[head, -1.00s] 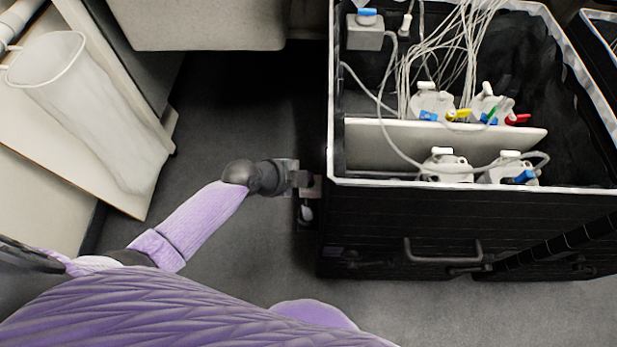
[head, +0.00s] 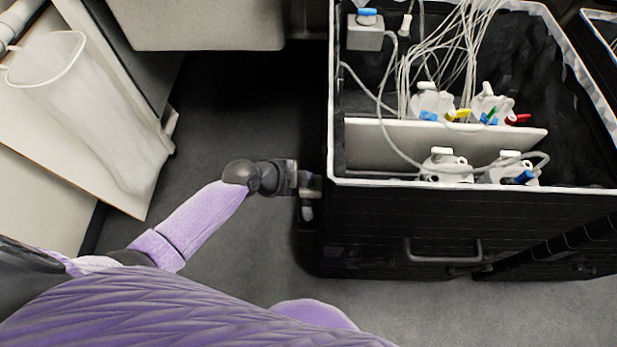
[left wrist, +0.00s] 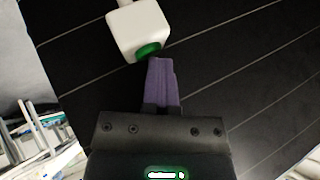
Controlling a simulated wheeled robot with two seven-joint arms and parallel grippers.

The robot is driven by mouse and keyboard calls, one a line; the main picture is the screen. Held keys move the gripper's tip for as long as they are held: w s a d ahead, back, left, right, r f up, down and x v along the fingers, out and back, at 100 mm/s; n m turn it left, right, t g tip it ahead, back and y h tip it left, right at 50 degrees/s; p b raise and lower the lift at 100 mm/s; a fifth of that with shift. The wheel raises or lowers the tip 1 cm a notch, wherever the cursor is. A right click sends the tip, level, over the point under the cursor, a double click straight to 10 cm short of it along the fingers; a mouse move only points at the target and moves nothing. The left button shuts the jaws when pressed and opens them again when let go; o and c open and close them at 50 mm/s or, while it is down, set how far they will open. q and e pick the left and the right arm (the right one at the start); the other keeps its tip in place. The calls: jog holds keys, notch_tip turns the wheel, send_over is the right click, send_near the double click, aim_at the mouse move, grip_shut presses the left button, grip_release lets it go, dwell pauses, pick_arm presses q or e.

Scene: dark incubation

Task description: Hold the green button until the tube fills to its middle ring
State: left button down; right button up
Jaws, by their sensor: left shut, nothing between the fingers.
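A white box with a green button (left wrist: 149,49) is mounted on a black surface in the left wrist view. My left gripper (left wrist: 161,62) is shut, with nothing between its purple fingers. Its fingertips are at the lower edge of the button; I cannot tell whether they touch or press it. In the head view my left gripper (head: 310,185) is beside the left side of the black case, and the button cannot be made out there. No tube with rings can be made out in either view. My right gripper is not in view.
The open black case (head: 420,222) holds white devices with coloured clips, a white panel (head: 380,140) and many thin cables. A tall whitish bin (head: 95,110) leans at the left. Grey floor is clear between the bin and the case.

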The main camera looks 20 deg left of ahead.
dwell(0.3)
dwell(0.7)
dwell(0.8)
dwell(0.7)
pick_arm(q)
jog(key=shift+r+p, duration=0.65)
jog(key=shift+r, duration=0.25)
